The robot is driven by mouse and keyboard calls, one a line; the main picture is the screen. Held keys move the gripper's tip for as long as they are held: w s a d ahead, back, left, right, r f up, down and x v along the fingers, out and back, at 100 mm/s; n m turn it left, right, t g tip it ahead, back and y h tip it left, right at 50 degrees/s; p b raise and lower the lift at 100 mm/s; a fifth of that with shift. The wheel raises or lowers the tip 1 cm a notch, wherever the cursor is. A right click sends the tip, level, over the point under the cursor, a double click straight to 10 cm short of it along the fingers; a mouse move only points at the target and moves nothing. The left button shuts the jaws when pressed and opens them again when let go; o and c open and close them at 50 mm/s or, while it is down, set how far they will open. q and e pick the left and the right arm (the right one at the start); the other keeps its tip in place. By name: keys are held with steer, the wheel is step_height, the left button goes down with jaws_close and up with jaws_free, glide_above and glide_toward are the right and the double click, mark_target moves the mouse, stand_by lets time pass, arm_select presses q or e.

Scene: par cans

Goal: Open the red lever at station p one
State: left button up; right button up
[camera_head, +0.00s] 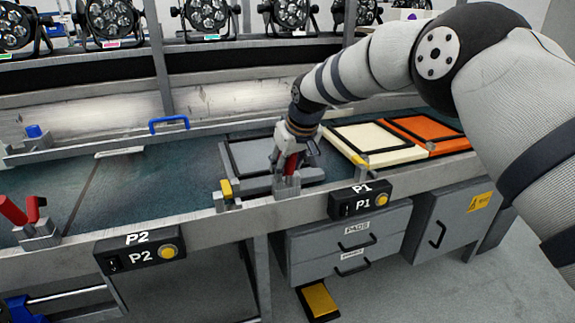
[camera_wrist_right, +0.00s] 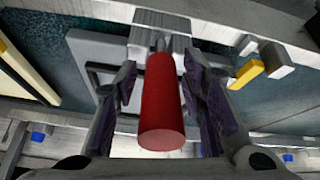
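The red lever (camera_head: 291,165) at station P1 stands on a grey metal clamp base (camera_head: 287,187) at the bench's front edge, above the P1 label box (camera_head: 362,201). My right gripper (camera_head: 297,152) is over it. In the right wrist view the red lever (camera_wrist_right: 162,105) lies between the two fingers of my right gripper (camera_wrist_right: 160,98). The fingers are open, with a visible gap on each side of the lever. The lever's lower end is partly hidden in the head view. My left gripper is not in view.
A grey pad (camera_head: 250,154) in a frame lies behind the lever. A yellow block (camera_head: 226,188) stands left of it. Cream (camera_head: 375,141) and orange (camera_head: 425,130) pads lie right. Another red lever (camera_head: 14,210) is at P2. Par cans (camera_head: 207,14) line the shelf above.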

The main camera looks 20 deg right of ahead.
steer(key=v, duration=1.2)
